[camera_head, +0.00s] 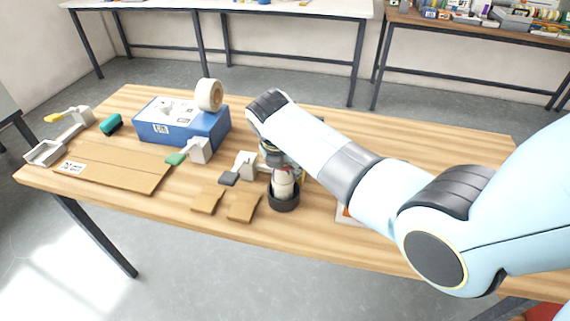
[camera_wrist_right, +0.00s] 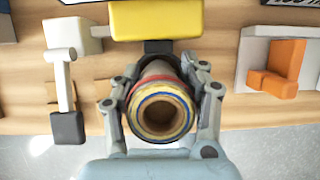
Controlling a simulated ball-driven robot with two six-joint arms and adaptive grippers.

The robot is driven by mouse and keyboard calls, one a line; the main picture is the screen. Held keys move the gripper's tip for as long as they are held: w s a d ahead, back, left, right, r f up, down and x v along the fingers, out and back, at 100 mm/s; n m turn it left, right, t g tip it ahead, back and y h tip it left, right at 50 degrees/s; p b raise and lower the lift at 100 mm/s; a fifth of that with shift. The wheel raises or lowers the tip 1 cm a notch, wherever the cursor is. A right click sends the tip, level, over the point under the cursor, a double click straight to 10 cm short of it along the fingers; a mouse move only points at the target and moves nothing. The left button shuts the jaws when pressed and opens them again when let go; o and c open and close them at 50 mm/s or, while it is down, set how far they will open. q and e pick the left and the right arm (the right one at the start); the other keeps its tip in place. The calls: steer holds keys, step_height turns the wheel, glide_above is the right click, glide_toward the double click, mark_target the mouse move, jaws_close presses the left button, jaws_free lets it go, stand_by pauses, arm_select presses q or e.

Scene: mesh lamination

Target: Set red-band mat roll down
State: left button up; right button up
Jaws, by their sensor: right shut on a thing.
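The mat roll (camera_wrist_right: 160,133) is a hollow tan tube with red, blue and yellow bands at its near end in the right wrist view. My right gripper (camera_wrist_right: 160,95) is shut on it, with fingers on both sides. In the head view the right gripper (camera_head: 282,172) points down over a black round holder (camera_head: 284,203) near the front edge of the wooden table (camera_head: 320,225). The pale roll (camera_head: 284,186) shows upright there, with its lower end hidden by the holder's rim. I cannot tell whether it touches the holder's bottom. My left gripper is not in view.
Cardboard pieces (camera_head: 243,206) and a white clamp with a dark pad (camera_head: 243,165) lie just left of the holder. A blue box (camera_head: 180,128) with a tape roll (camera_head: 209,95) on it stands further back. A yellow block (camera_wrist_right: 155,20) and an orange-padded clamp (camera_wrist_right: 280,70) are close by.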

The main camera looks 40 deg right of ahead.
steer(key=shift+f, duration=0.1)
steer(key=o, duration=1.3)
steer(key=v, duration=1.2)
steer(key=shift+p, duration=0.4)
steer(key=shift+s, duration=0.1)
